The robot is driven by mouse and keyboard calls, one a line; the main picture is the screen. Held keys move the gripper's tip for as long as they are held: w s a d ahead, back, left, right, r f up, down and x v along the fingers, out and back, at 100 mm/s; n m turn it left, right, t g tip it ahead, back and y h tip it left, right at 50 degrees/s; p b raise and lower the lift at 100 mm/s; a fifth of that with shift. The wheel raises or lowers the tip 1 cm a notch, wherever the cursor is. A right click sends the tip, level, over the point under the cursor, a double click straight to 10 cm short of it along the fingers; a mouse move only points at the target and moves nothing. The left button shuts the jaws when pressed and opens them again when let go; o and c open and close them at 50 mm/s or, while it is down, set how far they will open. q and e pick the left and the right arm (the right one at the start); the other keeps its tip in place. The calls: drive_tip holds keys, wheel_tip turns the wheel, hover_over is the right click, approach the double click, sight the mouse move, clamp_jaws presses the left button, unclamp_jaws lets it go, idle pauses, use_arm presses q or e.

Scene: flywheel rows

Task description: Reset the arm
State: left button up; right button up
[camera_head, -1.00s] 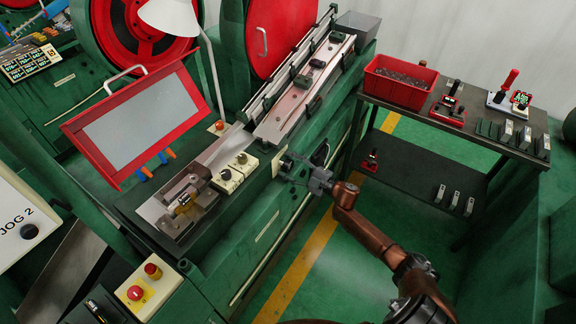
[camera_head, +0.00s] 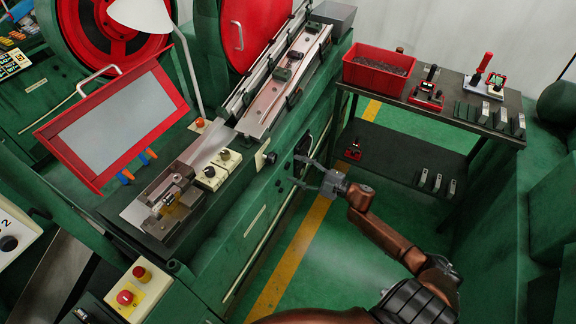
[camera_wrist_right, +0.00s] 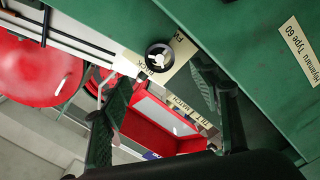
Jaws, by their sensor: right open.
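My right gripper (camera_head: 296,171) is open and empty beside the front side of the green machine (camera_head: 236,240). Its arm comes in from the lower right. The fingers stand to the right of a black round knob (camera_head: 268,158) on the machine's side, apart from it in the picture. In the right wrist view the two fingers of the gripper (camera_wrist_right: 162,78) are spread wide, with nothing between them but a view of a black knob (camera_wrist_right: 159,56) on a pale label plate beyond. My left gripper is not in view.
A dark table (camera_head: 452,103) at the right bears a red bin (camera_head: 378,76) of small parts and several tools. A red-framed panel (camera_head: 113,118) and a lamp (camera_head: 141,14) stand over the machine. Green floor (camera_head: 345,265) with a yellow stripe is open below the arm.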

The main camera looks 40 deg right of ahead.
drive_tip(key=shift+s+d, duration=0.1)
drive_tip(key=shift+s, duration=0.2)
idle(0.4)
